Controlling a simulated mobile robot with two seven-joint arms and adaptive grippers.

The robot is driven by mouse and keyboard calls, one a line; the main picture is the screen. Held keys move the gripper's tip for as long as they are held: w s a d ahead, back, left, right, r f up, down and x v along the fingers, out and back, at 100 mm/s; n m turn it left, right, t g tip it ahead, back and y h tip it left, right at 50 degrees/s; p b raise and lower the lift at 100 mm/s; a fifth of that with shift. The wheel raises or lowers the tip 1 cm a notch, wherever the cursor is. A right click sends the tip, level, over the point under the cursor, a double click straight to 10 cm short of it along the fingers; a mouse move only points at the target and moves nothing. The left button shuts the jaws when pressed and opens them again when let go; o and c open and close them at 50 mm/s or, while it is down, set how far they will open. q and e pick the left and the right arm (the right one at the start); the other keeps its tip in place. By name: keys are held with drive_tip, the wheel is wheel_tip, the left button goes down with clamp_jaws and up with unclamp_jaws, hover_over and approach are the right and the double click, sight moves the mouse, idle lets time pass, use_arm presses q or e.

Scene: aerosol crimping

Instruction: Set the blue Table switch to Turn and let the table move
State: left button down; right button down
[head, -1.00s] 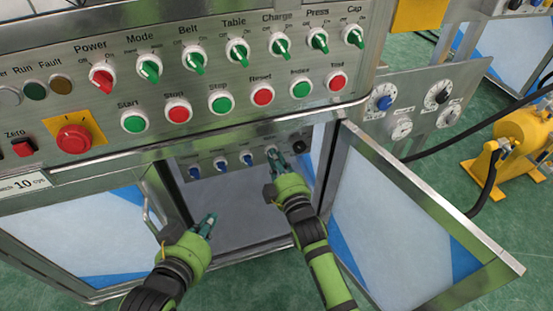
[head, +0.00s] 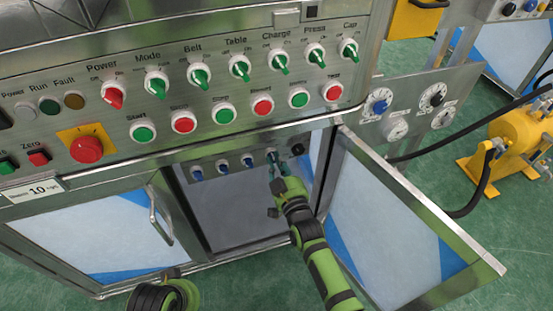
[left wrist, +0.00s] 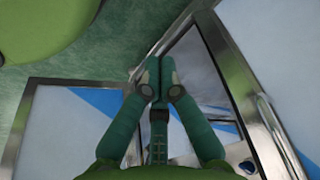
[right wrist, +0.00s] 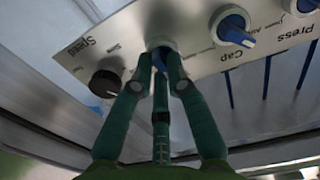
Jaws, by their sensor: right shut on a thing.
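Inside the open cabinet, a small panel carries a row of blue switches and one black knob. My right gripper (head: 273,161) is shut on the fourth switch from the left, the blue switch beside the black knob. In the right wrist view, blue of this gripped switch (right wrist: 159,60) shows between the fingertips (right wrist: 160,72); its label is hidden and its setting cannot be read. My left gripper (left wrist: 160,70) is shut and empty, away from the panel; only part of its arm shows low in the head view.
The black Speed knob (right wrist: 107,84) and blue Cap switch (right wrist: 233,27) flank the gripped switch. The open cabinet door (head: 395,215) stands right of my right arm. The upper panel has a green Table switch (head: 239,67). A yellow machine (head: 512,140) stands at right.

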use_arm(q)
drive_tip(key=shift+s+p+x, duration=0.15)
drive_tip(key=shift+p+x, duration=0.1)
drive_tip(key=shift+x, duration=0.6)
drive_tip(key=shift+s+p+x, duration=0.15)
drive_tip(key=shift+p+x, duration=0.1)
drive_tip(key=shift+x, duration=0.6)
use_arm(e)
drive_tip(key=shift+f+m, duration=0.2)
drive_tip(key=shift+m, duration=4.8)
drive_tip(key=c, duration=1.2)
unclamp_jaws()
use_arm(q)
drive_tip(key=shift+s, duration=0.1)
use_arm(e)
drive_tip(key=shift+s, duration=0.15)
